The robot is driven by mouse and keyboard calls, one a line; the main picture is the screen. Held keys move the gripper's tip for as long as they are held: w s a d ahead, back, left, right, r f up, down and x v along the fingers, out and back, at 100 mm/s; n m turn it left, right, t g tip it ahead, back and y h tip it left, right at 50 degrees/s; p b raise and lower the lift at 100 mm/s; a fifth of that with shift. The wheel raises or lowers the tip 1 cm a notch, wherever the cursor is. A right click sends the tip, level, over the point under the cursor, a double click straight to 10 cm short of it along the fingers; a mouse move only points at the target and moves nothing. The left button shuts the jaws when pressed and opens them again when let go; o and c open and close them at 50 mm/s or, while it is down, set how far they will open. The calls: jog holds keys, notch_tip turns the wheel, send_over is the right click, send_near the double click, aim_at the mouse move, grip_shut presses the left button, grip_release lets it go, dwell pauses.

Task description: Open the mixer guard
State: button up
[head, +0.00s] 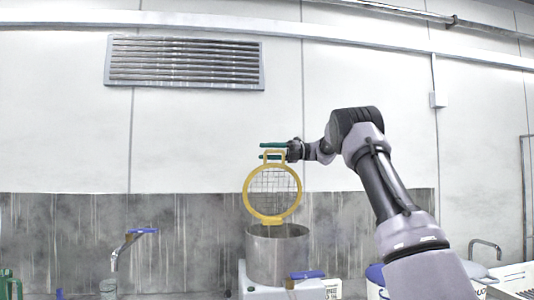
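The mixer guard (247,201) is a yellow ring with wire mesh and a small yellow handle (275,153) at its top. It stands raised, roughly upright, above the steel mixer bowl (278,258), with its lower edge near the bowl's rim. My gripper (270,151) reaches in from the right at the handle. Its two green fingers are apart, one above the handle's top bar and one level with the handle. Contact between fingers and handle cannot be told. The inside of the bowl is hidden.
The mixer's pale base (255,291) has a blue lever (308,274) at its front right. A tap with a blue handle (143,232) stands at left. White bins (513,278) and another tap (486,244) are at right. A wall with a vent (185,63) lies behind.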

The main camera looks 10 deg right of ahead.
jog(key=d, duration=1.1)
